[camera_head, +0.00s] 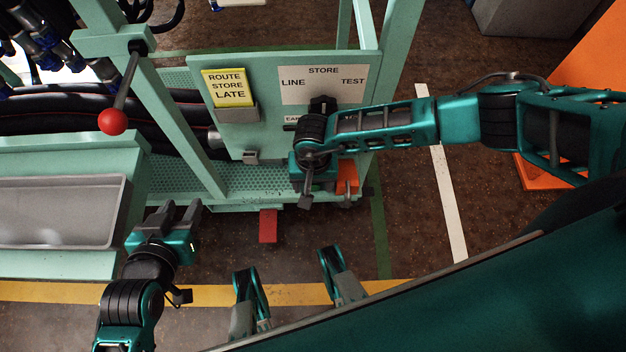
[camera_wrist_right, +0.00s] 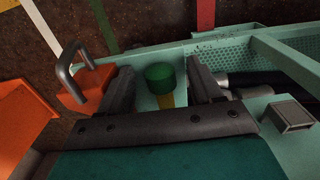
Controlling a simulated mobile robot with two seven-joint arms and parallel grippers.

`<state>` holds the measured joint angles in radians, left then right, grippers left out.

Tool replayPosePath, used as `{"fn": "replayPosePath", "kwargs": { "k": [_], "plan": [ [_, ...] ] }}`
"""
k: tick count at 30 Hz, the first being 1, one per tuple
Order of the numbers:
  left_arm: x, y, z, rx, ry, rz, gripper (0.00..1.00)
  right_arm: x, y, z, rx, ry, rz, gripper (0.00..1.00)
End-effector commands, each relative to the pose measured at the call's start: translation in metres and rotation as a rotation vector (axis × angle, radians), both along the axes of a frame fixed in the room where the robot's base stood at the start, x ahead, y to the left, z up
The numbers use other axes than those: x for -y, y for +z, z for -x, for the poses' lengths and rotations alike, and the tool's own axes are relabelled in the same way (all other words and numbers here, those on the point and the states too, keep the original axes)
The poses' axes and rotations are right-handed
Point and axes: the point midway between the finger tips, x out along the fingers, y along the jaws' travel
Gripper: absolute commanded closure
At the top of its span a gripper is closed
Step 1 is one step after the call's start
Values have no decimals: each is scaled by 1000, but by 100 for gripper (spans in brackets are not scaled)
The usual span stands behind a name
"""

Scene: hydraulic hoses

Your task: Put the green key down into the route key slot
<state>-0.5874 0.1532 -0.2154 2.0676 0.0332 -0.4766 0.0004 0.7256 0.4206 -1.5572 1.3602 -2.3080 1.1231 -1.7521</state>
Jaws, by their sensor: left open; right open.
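The green key (camera_wrist_right: 160,77) shows in the right wrist view as a round green knob, with a yellow strip just below it. My right gripper (camera_wrist_right: 160,84) is open, with one dark finger on each side of the knob and small gaps visible. In the head view my right gripper (camera_head: 306,186) is at the lower right of the teal panel (camera_head: 262,125) and hides the key. What holds the key from below is hidden. I cannot make out which part is the route key slot. My left gripper (camera_head: 180,218) is open and empty, beside the grey tray.
An orange padlock (camera_wrist_right: 88,86) is close beside my right gripper. A red-knobbed lever (camera_head: 113,121) stands at upper left. The grey tray (camera_head: 60,212) is at left.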

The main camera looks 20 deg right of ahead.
Motion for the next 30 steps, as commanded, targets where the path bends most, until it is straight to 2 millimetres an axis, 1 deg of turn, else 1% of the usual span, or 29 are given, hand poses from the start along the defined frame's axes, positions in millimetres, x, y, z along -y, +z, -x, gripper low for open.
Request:
{"fn": "replayPosePath", "kwargs": {
  "k": [2, 3, 21, 30],
  "plan": [
    [0, 1, -1, 2, 0, 1, 57, 0, 1, 0, 0, 0, 0, 35],
    [0, 1, -1, 1, 0, 0, 57, 0, 1, 0, 0, 0, 0, 37],
    [1, -1, 2, -5, 4, 5, 57, 0, 1, 0, 0, 0, 0, 95],
    [1, -1, 3, -6, 4, 4, 57, 0, 1, 0, 0, -1, 0, 95]
  ]
}}
